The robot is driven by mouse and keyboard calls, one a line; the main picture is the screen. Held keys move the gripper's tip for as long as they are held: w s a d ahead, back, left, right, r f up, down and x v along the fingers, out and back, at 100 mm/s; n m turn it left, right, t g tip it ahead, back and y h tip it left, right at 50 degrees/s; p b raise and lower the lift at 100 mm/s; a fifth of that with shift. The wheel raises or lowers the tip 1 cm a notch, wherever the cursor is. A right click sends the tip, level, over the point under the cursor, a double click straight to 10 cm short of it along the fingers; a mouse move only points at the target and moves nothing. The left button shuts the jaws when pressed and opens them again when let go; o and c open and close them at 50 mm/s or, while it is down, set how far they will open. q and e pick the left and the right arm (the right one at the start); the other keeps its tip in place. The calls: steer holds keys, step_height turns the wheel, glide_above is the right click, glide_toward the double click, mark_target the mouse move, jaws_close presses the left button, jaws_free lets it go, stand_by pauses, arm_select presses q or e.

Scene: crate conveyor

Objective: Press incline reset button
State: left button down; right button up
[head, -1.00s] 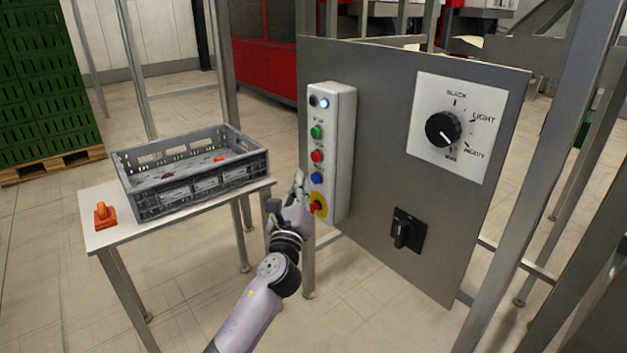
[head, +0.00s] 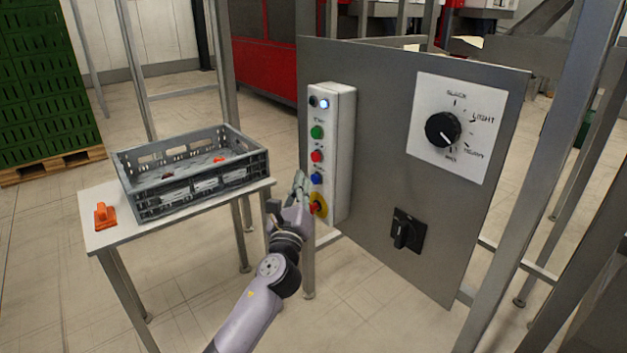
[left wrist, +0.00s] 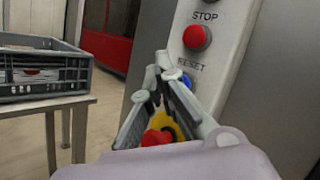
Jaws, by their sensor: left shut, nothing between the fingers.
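The blue reset button (head: 316,178) is on the white control box (head: 343,150), below the red stop button (head: 316,156) and above a red emergency knob on a yellow plate (head: 319,205). In the left wrist view the blue button (left wrist: 186,80) shows just beyond the fingertips, under the label RESET. My left gripper (head: 299,178) is shut and empty, its fingertips just left of the blue button in the head view. I cannot tell whether they touch it. The fingers partly cover the yellow plate. My right gripper is not in view.
A green button (head: 316,132) sits higher on the box. The box is fixed to a grey panel (head: 385,120) with a black dial (head: 443,129) and a black switch (head: 407,231). A grey crate (head: 195,190) stands on a table at left, beside an orange object (head: 105,216).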

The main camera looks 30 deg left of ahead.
arm_select(q)
steer(key=shift+w, duration=0.15)
steer(key=shift+w+d, duration=0.15)
steer(key=shift+w, duration=0.1)
stand_by(0.4)
steer(key=shift+w+d, duration=0.2)
steer(key=shift+w, duration=0.2)
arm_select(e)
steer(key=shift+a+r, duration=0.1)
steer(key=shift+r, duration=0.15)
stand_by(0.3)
arm_select(q)
steer(key=shift+s+a, duration=0.3)
steer(key=shift+s, duration=0.5)
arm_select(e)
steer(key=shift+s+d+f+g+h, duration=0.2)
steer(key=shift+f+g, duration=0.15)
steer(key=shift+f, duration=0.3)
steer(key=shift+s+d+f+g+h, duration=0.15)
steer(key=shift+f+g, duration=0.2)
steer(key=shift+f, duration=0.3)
